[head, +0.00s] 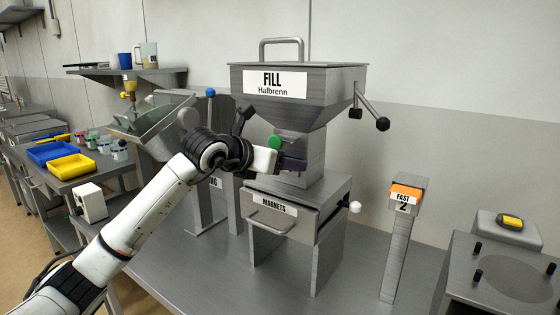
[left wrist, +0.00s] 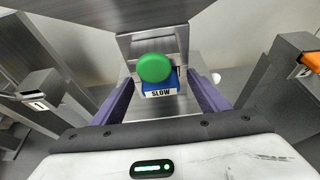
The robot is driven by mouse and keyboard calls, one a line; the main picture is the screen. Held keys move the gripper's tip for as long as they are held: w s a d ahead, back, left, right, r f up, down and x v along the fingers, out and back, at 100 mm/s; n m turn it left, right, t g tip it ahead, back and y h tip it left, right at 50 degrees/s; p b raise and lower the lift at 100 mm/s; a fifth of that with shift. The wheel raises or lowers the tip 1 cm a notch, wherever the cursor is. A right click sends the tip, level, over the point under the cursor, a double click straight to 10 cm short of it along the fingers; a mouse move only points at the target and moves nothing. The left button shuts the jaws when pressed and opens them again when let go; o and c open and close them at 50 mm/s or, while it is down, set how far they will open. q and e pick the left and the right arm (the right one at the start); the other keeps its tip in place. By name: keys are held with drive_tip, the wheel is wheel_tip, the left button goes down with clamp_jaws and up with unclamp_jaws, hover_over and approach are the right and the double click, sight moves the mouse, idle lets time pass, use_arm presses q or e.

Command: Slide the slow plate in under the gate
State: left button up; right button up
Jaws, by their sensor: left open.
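The slow plate (left wrist: 160,88) is blue with a white SLOW label and a round green knob (left wrist: 154,67). It sits at the grey gate housing (left wrist: 181,40) under the hopper; how far in it is, I cannot tell. My left gripper (left wrist: 160,80) is open, one finger on each side of the plate, with visible gaps. In the head view my left gripper (head: 288,160) is in front of the housing, just below the green knob (head: 275,142), and hides the plate's blue part. My right gripper is not in view.
The FILL hopper (head: 330,82) overhangs the gripper. The MAGNETS drawer (head: 270,215) with its handle is below. An orange FAST plate (head: 406,191) is on post 2 at right. Post 1 (left wrist: 40,98) shows in the left wrist view. Bench room is clear around post 2.

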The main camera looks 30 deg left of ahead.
use_arm(q)
drive_tip(key=b+v, duration=0.2)
drive_tip(key=v, duration=0.8)
drive_tip(key=shift+s, duration=0.15)
drive_tip(key=shift+r, duration=0.15)
